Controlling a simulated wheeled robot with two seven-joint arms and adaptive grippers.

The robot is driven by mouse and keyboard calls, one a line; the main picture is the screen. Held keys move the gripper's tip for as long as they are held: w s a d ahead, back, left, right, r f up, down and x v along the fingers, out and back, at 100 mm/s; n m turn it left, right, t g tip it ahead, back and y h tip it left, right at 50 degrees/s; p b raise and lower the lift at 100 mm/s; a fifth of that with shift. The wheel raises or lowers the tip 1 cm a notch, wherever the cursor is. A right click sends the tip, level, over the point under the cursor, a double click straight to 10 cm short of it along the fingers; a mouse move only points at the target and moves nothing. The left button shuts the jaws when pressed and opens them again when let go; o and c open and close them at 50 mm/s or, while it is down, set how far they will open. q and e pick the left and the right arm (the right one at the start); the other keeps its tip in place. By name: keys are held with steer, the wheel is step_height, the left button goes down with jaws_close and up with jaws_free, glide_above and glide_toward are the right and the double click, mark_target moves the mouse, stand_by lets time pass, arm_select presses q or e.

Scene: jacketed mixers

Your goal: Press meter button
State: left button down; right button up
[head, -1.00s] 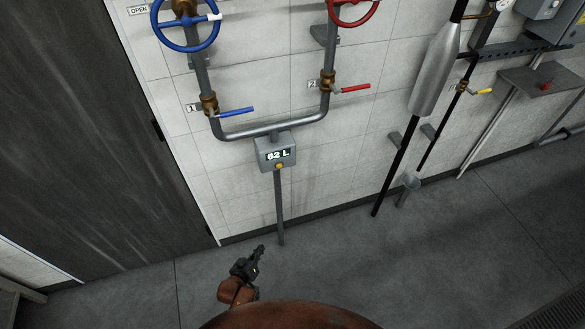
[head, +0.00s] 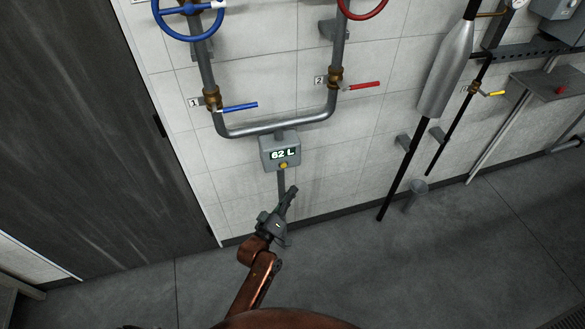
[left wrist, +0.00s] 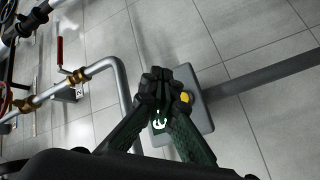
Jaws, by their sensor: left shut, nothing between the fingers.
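The meter (head: 281,153) is a grey box under the U-shaped pipe, and its display reads "62 L". Its round yellow button (head: 284,166) sits below the display. My left gripper (head: 292,190) is shut and empty, below the button in the head view and apart from it in the picture. In the left wrist view the shut fingertips (left wrist: 163,84) cover part of the meter (left wrist: 201,118), with the yellow button (left wrist: 185,97) just right of them. I cannot tell the gap in depth. My right gripper is not in view.
A blue lever (head: 240,106) and a red lever (head: 363,85) sit on valves above the meter. A blue handwheel (head: 188,20) and a red handwheel (head: 362,8) are higher up. A thin post runs down from the meter. The floor (head: 350,260) ahead is clear.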

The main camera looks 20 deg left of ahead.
mark_target(284, 165)
arm_select(q)
steer(key=shift+w, duration=0.1)
steer(key=w+a+b, duration=0.4)
steer(key=w+a, duration=0.1)
steer(key=w, duration=0.2)
stand_by(0.5)
steer(key=shift+d, duration=0.1)
stand_by(0.8)
steer(key=shift+w, duration=0.1)
stand_by(0.4)
steer(key=shift+w+a, duration=0.2)
steer(key=shift+a, duration=0.05)
